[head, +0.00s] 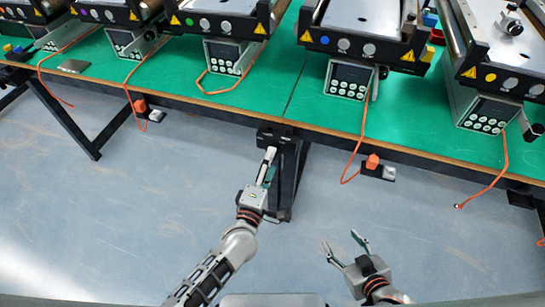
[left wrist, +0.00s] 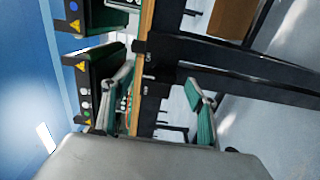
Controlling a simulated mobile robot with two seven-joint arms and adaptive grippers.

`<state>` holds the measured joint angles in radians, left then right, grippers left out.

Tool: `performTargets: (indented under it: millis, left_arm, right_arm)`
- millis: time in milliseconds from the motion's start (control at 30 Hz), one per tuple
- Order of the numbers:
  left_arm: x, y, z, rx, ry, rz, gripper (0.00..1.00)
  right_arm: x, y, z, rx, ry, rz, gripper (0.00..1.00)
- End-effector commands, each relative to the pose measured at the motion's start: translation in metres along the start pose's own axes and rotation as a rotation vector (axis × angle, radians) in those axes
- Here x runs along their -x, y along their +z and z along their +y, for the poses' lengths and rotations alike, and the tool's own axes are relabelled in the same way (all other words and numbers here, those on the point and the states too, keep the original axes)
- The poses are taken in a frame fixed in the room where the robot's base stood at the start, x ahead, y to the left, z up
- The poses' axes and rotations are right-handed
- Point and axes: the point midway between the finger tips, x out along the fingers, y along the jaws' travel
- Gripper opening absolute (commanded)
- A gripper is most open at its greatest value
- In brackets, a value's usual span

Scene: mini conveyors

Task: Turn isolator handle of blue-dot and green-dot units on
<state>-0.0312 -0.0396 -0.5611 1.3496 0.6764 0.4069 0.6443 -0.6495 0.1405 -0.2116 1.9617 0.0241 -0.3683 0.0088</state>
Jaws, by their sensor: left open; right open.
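The green-dot unit's black front bar (head: 218,27) sits at upper middle in the head view, with a control box (head: 224,57) below. The blue-dot unit's front bar (head: 345,45) is right of it, with its control box (head: 347,78) and a grey upright piece (head: 375,84) beside that box. I cannot tell surely which parts are the isolator handles or how they are turned. My left gripper (head: 267,167) is open and empty, just in front of the table edge by a leg; its green-padded fingers show in the left wrist view (left wrist: 163,98). My right gripper (head: 347,243) is open and empty above the floor.
The green bench top (head: 290,100) has a wooden front edge. A black table leg (head: 288,175) stands behind my left gripper. Orange cables hang over the edge, with orange plugs (head: 372,161) below. A yellow-dot unit (head: 490,78) stands at right, and other units at left.

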Motion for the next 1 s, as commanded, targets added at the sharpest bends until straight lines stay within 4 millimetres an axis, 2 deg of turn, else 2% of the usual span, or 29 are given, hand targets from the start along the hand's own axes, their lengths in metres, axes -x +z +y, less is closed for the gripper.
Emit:
performTargets:
  millis: [33,200,400,600,1000]
  left_arm:
    - [0.013,0.0,-0.002,0.0,-0.003,0.0,0.58]
    - [0.048,0.0,-0.001,-0.002,-0.003,0.0,0.58]
    - [0.078,0.0,-0.001,-0.003,-0.001,-0.001,0.58]
    - [0.09,0.0,0.0,-0.002,0.0,-0.001,0.58]
    - [0.09,0.0,0.0,-0.002,0.0,0.0,0.58]
  right_arm:
    - [0.0,0.0,0.0,-0.001,0.0,0.001,0.57]
    - [0.0,-0.001,0.0,-0.001,0.0,0.001,0.57]
    - [0.0,-0.001,-0.001,-0.001,0.0,0.002,0.57]
    - [0.0,-0.001,-0.001,-0.001,0.0,0.002,0.57]
    - [0.0,-0.001,-0.001,-0.002,-0.001,0.002,0.57]
